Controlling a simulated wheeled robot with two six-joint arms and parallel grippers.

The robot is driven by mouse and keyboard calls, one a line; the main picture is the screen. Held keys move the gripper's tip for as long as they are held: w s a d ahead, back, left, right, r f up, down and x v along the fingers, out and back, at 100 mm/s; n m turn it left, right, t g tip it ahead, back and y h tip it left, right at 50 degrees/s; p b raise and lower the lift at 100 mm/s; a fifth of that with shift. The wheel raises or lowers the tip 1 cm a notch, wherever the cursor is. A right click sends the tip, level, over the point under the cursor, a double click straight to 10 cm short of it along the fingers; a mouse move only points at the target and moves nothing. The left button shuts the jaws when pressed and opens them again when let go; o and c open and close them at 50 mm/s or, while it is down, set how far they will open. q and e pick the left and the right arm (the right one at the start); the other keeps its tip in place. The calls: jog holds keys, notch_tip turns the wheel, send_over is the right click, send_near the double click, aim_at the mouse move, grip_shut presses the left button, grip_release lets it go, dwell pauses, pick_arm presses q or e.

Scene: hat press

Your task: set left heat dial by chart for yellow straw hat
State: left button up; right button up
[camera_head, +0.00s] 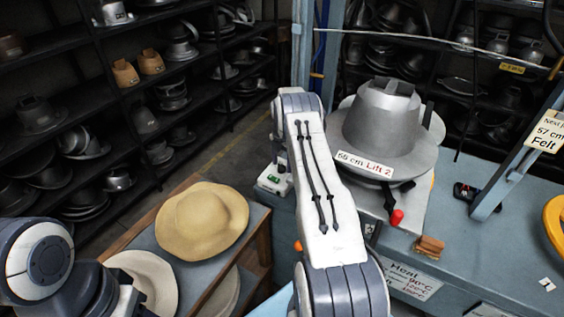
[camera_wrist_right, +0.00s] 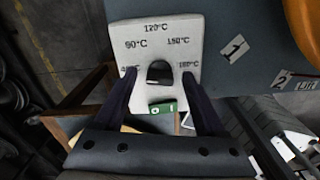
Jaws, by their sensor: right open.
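The left heat dial is a dark knob (camera_wrist_right: 159,72) on a white box (camera_wrist_right: 150,40) marked 90, 120, 150 and 180 °C around it, in the right wrist view. My right gripper (camera_wrist_right: 159,76) is open, with one finger on each side of the knob and a gap to it. Which mark the knob points at, I cannot tell. In the head view the box (camera_head: 273,181) shows beside my right arm, which hides the knob. The yellow straw hat (camera_head: 203,221) lies on a low table at the left. The heat chart (camera_head: 412,282) is on the bench front, partly hidden by my arm.
A red-tipped lever (camera_head: 396,217) and a brown block (camera_head: 429,247) are on the bench (camera_head: 455,240). A paler hat (camera_head: 145,277) lies near my left arm. Shelves of hat blocks line the back.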

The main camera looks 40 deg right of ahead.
grip_shut()
jog(key=m+b, duration=0.2)
jog(key=shift+f+m+b, duration=0.1)
jog(key=shift+m+b, duration=0.25)
jog(key=shift+m, duration=0.05)
jog(key=m+b, duration=0.2)
jog(key=m, duration=0.1)
jog(key=shift+m, duration=0.3)
jog(key=m+b, duration=0.1)
jog(key=m, duration=0.3)
jog(key=shift+m, duration=0.3)
jog(key=m, duration=0.4)
jog(key=shift+s+a+m+b, duration=0.1)
jog(key=shift+m+b, duration=0.2)
jog(key=shift+b, duration=0.1)
jog(key=shift+r, duration=0.2)
